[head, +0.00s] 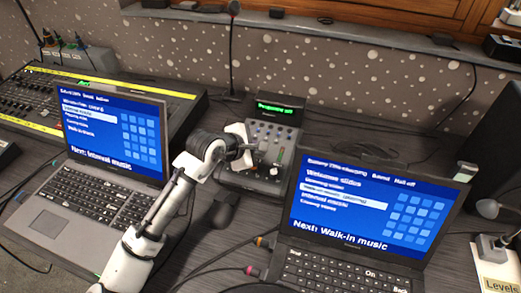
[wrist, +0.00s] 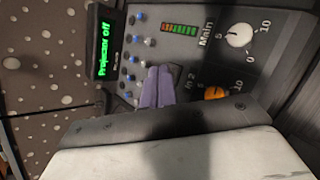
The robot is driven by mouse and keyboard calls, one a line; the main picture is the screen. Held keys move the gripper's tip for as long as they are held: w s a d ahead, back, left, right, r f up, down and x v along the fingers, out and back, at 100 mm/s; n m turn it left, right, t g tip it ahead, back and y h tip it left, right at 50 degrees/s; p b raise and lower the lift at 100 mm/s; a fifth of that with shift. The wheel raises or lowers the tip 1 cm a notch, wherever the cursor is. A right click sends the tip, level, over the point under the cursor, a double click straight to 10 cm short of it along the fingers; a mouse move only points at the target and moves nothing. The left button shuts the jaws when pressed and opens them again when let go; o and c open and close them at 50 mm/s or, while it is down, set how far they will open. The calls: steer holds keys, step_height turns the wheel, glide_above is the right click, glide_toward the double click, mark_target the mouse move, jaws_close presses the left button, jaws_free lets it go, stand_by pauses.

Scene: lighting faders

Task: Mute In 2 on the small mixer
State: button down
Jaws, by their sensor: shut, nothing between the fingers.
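The small mixer (head: 262,175) is a dark box on the desk between two laptops, with a raised green-lit display (head: 279,108). In the wrist view it appears turned sideways, and the display (wrist: 106,45) reads "Projector off". A white Main knob (wrist: 238,36) and an orange knob (wrist: 213,93) beside the "In 2" label show on the panel (wrist: 205,60). My gripper (wrist: 158,72) is shut and empty, its fingertips over the panel near small blue and white knobs and left of the In 2 label. I cannot tell if they touch. The In 2 mute control is not clearly visible; the fingers cover part of that area.
A laptop (head: 85,190) stands left of the mixer and another (head: 365,215) stands right. A larger mixing desk (head: 40,90) is behind the left laptop. A thin microphone stand (head: 231,50) rises behind the mixer. Cables cross the desk in front.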

steer(key=shift+r, duration=0.25)
step_height(320, 180, up, 6)
steer(key=p, duration=0.5)
steer(key=shift+s+p, duration=0.35)
steer(key=shift+a, duration=0.1)
